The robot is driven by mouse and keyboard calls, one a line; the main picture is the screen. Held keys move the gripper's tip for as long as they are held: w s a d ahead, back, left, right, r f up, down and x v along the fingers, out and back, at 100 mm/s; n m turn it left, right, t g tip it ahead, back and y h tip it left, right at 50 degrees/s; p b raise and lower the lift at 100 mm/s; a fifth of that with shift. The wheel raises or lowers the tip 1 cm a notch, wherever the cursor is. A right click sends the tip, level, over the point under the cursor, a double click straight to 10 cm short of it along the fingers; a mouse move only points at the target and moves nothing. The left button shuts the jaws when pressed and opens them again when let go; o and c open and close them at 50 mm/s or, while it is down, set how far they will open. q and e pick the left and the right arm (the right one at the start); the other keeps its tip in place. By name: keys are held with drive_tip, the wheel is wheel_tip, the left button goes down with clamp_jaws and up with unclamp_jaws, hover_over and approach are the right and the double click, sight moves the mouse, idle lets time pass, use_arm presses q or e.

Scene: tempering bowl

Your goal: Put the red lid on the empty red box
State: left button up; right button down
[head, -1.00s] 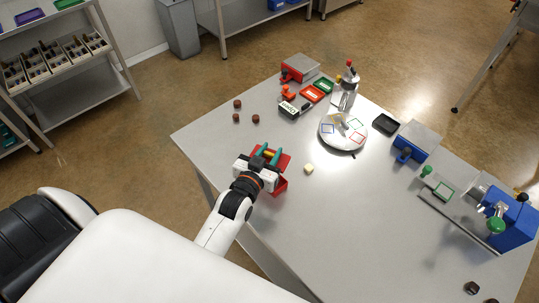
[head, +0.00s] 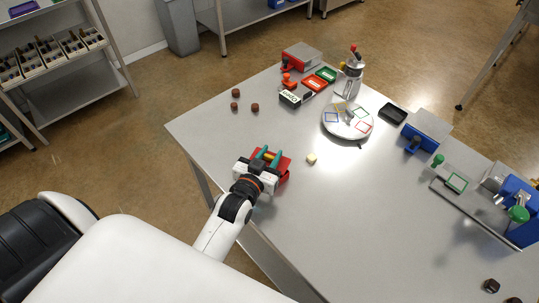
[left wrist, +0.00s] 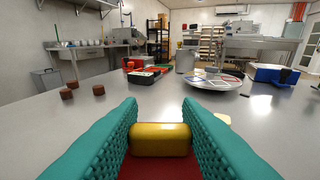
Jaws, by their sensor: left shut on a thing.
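The red lid (head: 284,163) is under my left gripper (head: 268,154) on the near-left part of the table. Its yellow handle (left wrist: 160,140) sits between the teal fingers in the left wrist view, and its red top (left wrist: 160,168) shows below the handle. The gripper is shut on the handle. The red box (head: 284,179) shows as a small red part just under the lid, mostly hidden by lid and gripper. The lid looks directly over the box; whether it touches or is fully seated I cannot tell. My right gripper is not in view.
A small pale cube (head: 311,159) lies right of the gripper. Several brown pieces (head: 235,106) are at the left corner. A round white dish (head: 347,122) and a silver pot (head: 349,80) stand farther back. Blue equipment (head: 518,205) is at right. The table's middle front is clear.

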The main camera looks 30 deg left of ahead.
use_arm(q)
drive_tip(key=shift+f, duration=0.1)
idle(0.3)
drive_tip(key=shift+f+b, duration=0.35)
drive_tip(key=shift+f, duration=0.1)
drive_tip(key=o, duration=1.1)
drive_tip(key=shift+s, duration=0.1)
drive_tip(key=shift+s, duration=0.35)
drive_tip(key=s, duration=0.3)
drive_tip(key=s+r, duration=0.1)
drive_tip(key=s, duration=0.3)
drive_tip(key=s+b, duration=0.1)
drive_tip(key=s, duration=0.3)
drive_tip(key=shift+d+r, duration=0.35)
drive_tip(key=shift+r, duration=0.05)
drive_tip(key=shift+s, duration=0.1)
